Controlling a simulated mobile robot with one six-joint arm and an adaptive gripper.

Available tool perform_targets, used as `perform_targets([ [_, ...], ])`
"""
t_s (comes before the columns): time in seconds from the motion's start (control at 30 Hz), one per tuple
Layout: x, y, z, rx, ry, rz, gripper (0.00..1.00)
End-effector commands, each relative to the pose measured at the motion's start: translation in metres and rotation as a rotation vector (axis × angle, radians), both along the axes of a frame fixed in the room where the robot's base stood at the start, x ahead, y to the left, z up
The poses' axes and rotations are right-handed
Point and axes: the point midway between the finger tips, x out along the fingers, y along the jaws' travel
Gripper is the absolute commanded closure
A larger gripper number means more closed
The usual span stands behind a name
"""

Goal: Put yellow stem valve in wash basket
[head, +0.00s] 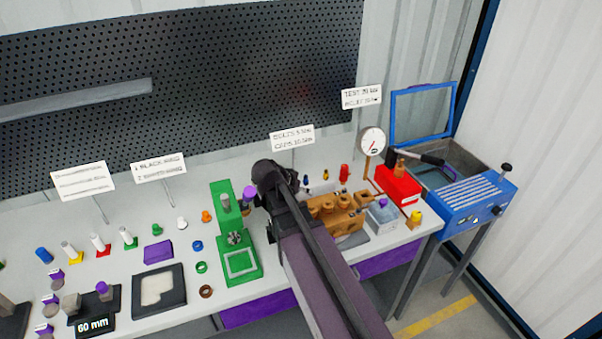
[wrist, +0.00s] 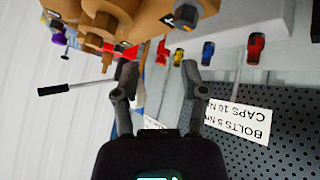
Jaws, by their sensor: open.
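A small white cylinder with a yellow base (head: 72,252) stands on the left of the bench in the head view, beside similar red- and green-based ones; I cannot tell whether it is the yellow stem valve. A small yellow piece (head: 415,219) sits at the bench's right end. No wash basket is clearly distinguishable; a blue washer (head: 474,200) with an open lid and grey basin stands at the right, a black handle over it. My gripper (wrist: 157,72) is open and empty in the wrist view, near the back of the bench. In the head view my arm hides part of the bench.
A brown pump block (head: 338,220) lies right of my arm, with a grey bin (head: 382,219) and red box (head: 398,186) beyond. A dial gauge (head: 371,141) stands behind. A green press (head: 235,252) is left of my arm.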

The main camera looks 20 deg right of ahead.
Motion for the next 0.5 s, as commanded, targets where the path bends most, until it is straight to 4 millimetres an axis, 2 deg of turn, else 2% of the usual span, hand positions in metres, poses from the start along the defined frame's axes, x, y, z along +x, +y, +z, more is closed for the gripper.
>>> perform_targets([
  [0.03, -0.014, 0.004, 0.013, 0.037, 0.053, 0.036, 0.45],
  [0.27, -0.058, 0.029, 0.030, 0.219, 0.276, 0.248, 0.45],
  [0.5, -0.102, 0.063, 0.056, 0.418, 0.442, 0.529, 0.45],
])
